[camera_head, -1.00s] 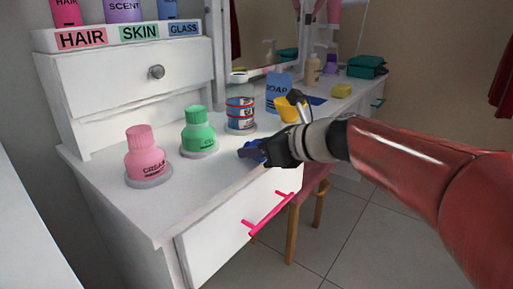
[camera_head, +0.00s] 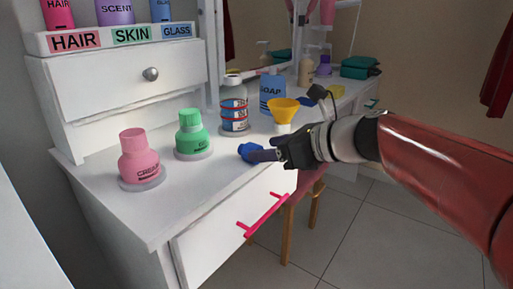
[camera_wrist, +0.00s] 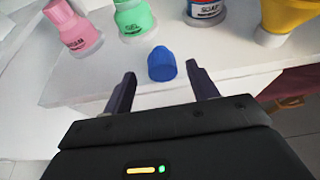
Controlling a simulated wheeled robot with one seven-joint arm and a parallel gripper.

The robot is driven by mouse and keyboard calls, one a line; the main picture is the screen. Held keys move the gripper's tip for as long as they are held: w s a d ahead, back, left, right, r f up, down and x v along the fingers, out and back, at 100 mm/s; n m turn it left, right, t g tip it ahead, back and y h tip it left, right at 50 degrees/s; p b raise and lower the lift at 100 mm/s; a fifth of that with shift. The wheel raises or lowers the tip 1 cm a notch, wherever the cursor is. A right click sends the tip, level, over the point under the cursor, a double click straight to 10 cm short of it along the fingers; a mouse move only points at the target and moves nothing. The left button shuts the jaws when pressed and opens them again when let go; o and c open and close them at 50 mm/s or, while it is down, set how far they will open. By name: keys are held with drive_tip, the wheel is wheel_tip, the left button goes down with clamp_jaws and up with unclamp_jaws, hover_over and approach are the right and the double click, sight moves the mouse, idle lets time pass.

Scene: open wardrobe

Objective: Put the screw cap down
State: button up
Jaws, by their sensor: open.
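The blue screw cap (camera_head: 249,152) lies on the white dresser top near its front edge. In the wrist view the cap (camera_wrist: 161,64) sits just beyond and between the open fingers, with clear gaps on both sides. My gripper (camera_head: 264,155) is open and empty, low over the front edge of the dresser top; its two dark fingers also show in the wrist view (camera_wrist: 160,88). I cannot tell whether the fingers touch the top.
A pink cream bottle (camera_head: 140,158) and a green gel bottle (camera_head: 192,136) stand left of the cap. Behind are a banded soap bottle (camera_head: 234,105), a blue soap pack (camera_head: 272,97) and a yellow funnel (camera_head: 284,110). A pink drawer handle (camera_head: 264,215) sticks out below.

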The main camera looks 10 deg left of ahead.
drive_tip(key=s+d+f+n+h, duration=0.6)
drive_tip(key=s+d+f+n, duration=0.2)
drive_tip(key=d+n, duration=0.3)
drive_tip(key=s+d+f+n+h, duration=0.6)
drive_tip(key=s+d+f+n, duration=0.3)
drive_tip(key=d, duration=0.5)
drive_tip(key=shift+s+n+t+h, duration=0.3)
drive_tip(key=shift+s+n, duration=0.55)
drive_tip(key=shift+n, duration=0.35)
